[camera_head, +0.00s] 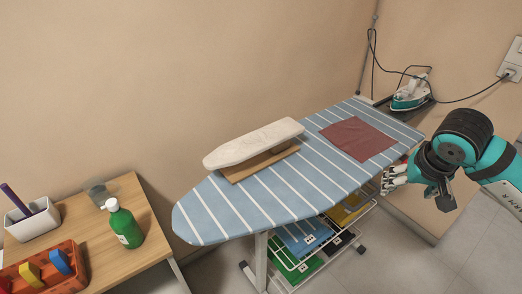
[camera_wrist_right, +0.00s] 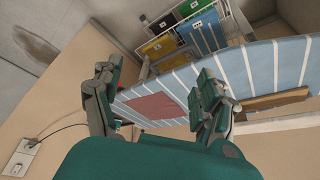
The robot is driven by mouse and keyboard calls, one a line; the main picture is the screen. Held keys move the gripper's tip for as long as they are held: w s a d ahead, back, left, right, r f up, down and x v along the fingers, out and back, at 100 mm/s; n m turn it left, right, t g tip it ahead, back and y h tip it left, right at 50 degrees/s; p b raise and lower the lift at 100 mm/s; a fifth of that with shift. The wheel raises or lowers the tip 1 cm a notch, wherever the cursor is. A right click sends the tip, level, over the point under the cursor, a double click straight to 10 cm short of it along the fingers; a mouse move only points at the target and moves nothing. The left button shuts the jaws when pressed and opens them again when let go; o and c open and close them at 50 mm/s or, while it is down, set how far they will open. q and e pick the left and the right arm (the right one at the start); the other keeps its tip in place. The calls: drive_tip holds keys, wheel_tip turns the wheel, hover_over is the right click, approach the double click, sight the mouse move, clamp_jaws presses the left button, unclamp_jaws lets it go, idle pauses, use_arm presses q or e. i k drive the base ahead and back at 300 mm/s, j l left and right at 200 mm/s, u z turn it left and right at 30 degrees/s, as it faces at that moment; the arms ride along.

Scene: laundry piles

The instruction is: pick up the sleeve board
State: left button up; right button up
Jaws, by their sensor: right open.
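The sleeve board (camera_head: 254,143) is a small padded board with a pale cover on a wooden base (camera_head: 262,163). It lies on the blue striped ironing board (camera_head: 225,208), left of the middle. In the right wrist view the wooden base (camera_wrist_right: 275,101) shows at the right edge, with part of the pale cover (camera_wrist_right: 285,123) beside it. My right gripper (camera_head: 386,180) is at the right edge of the ironing board, apart from the sleeve board. In the wrist view its two fingers (camera_wrist_right: 160,100) are spread and hold nothing. My left gripper is not in view.
A folded red cloth (camera_head: 358,138) lies on the ironing board between the sleeve board and my right gripper. A corded iron (camera_head: 410,94) stands at the far end. A wire rack (camera_head: 345,222) holds folded items underneath. A side table (camera_head: 75,212) carries a green bottle (camera_head: 124,226).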

sight(239, 159)
drive_tip(key=i+u, duration=0.15)
drive_tip(key=u, duration=0.2)
drive_tip(key=i+u, duration=0.15)
drive_tip(key=u, duration=0.2)
drive_tip(key=i+u, duration=0.15)
drive_tip(key=u, duration=0.2)
